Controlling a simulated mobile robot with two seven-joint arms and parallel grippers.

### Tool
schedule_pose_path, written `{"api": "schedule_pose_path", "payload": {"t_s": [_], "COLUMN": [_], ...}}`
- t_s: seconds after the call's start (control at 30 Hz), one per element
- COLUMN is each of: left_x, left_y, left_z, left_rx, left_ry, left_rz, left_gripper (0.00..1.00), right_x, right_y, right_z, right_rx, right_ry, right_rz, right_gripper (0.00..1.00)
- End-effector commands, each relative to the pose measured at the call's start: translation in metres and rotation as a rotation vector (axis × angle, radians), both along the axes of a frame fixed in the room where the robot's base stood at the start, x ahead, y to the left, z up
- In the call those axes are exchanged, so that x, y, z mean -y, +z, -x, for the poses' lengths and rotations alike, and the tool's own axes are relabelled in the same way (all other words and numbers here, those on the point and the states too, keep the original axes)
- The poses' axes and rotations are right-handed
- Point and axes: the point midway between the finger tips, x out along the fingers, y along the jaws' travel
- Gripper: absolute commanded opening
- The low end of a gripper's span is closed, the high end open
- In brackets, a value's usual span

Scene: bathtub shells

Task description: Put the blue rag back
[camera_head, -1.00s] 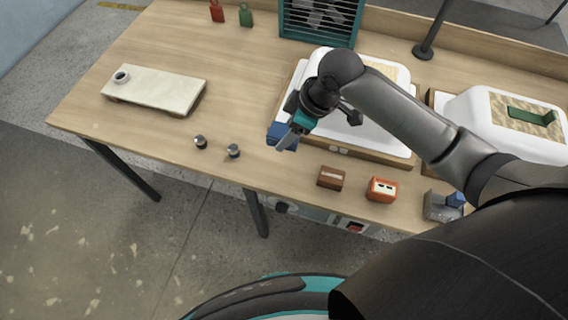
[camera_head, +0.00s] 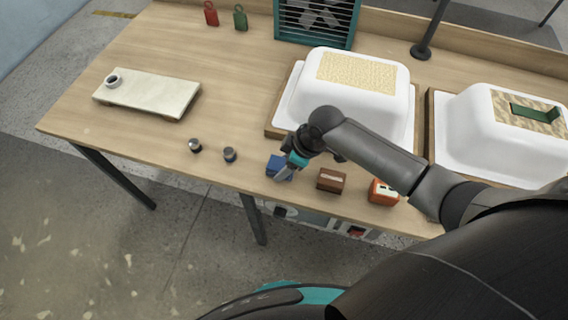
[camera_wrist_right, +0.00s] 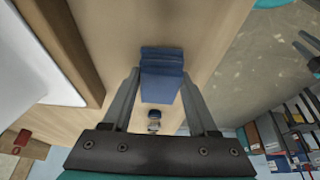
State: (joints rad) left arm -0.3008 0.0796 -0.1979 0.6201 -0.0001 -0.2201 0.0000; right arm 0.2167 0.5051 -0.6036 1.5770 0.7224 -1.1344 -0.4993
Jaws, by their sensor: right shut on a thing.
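The blue rag (camera_head: 279,167) is a small folded block near the front edge of the wooden table, left of the brown block. It also shows in the right wrist view (camera_wrist_right: 161,78), between the two fingers. My right gripper (camera_head: 285,172) is shut on it and partly covers it in the head view. In the wrist view the rag extends past the fingertips (camera_wrist_right: 160,85). I cannot tell whether the rag touches the table. My left gripper is not in view.
A brown block (camera_head: 331,180) and an orange block (camera_head: 382,192) stand just right of the rag. Two small dark knobs (camera_head: 229,154) are to its left. Two white tub shells (camera_head: 309,96) stand behind on wooden bases. A pale board (camera_head: 150,92) lies at left, with bare tabletop around it.

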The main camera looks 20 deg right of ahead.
Motion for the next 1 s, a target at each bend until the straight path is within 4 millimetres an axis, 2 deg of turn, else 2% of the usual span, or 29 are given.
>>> {"api": "schedule_pose_path", "payload": {"t_s": [0.2, 0.23, 0.47, 0.77, 0.87, 1.0], "left_x": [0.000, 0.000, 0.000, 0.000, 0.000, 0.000], "left_y": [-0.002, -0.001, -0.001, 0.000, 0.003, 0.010], "left_z": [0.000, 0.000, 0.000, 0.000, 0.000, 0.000], "left_rx": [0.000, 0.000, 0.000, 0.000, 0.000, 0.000], "left_ry": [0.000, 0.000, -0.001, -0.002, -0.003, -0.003], "left_rz": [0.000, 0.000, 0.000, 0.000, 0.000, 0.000], "left_gripper": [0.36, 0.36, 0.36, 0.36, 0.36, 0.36], "right_x": [0.000, 0.000, 0.000, 0.000, 0.002, 0.009], "right_y": [-0.003, -0.003, -0.002, 0.000, 0.007, 0.028], "right_z": [0.000, 0.000, 0.000, 0.000, 0.001, 0.006], "right_rx": [0.001, 0.001, 0.001, 0.001, 0.001, 0.002], "right_ry": [0.000, 0.000, 0.000, 0.000, 0.000, 0.001], "right_rz": [-0.001, -0.001, -0.001, -0.001, 0.000, 0.000], "right_gripper": [0.07, 0.61, 0.87, 0.89, 0.89, 0.89]}}
